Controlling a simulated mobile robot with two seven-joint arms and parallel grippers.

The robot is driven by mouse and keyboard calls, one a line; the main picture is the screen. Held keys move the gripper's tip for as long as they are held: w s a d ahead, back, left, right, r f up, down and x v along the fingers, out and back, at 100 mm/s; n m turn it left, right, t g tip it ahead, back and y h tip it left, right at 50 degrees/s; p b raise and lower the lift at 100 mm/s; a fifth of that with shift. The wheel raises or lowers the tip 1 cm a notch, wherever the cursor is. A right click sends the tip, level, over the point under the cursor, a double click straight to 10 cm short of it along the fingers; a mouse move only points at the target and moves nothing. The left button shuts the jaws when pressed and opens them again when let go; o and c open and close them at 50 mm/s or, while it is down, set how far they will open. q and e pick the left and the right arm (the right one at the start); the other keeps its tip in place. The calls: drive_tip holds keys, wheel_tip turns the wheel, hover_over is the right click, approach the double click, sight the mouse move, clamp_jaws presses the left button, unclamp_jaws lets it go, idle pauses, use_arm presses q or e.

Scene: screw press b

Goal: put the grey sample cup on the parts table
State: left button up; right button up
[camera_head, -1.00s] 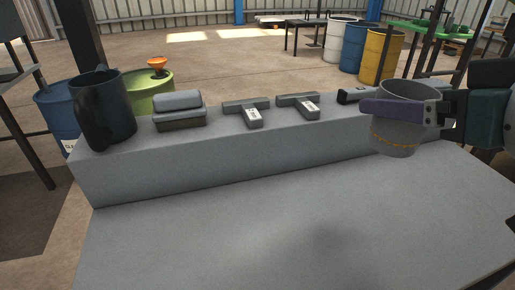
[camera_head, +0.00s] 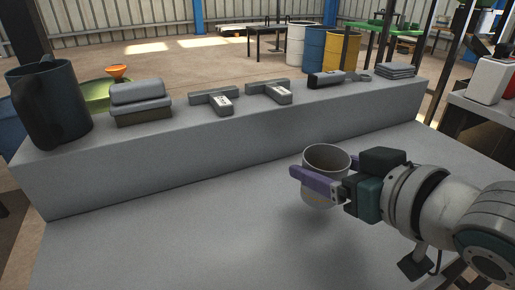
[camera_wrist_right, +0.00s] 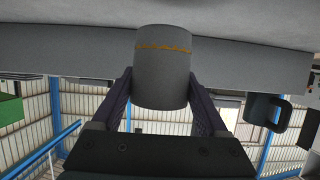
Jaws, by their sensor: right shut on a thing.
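The grey sample cup (camera_head: 327,160) is upright in my right gripper (camera_head: 318,182), whose purple fingers are shut on it. The cup is over the flat grey table (camera_head: 200,235), in front of the raised shelf. A soft shadow lies on the table below and left of the cup; I cannot tell whether its base touches. In the right wrist view the cup (camera_wrist_right: 162,80), with an ochre line around it, sits between both fingers (camera_wrist_right: 160,95). My left gripper is not in view.
The raised grey shelf (camera_head: 230,140) along the back bears a dark jug (camera_head: 48,105), a lidded grey box (camera_head: 140,100), two T-shaped parts (camera_head: 214,99) and stacked grey plates (camera_head: 397,70). A side table (camera_head: 490,108) stands at the right. The table left of the cup is clear.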

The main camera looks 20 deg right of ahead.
drive_tip(key=shift+f+b, duration=0.7)
drive_tip(key=shift+f, duration=1.3)
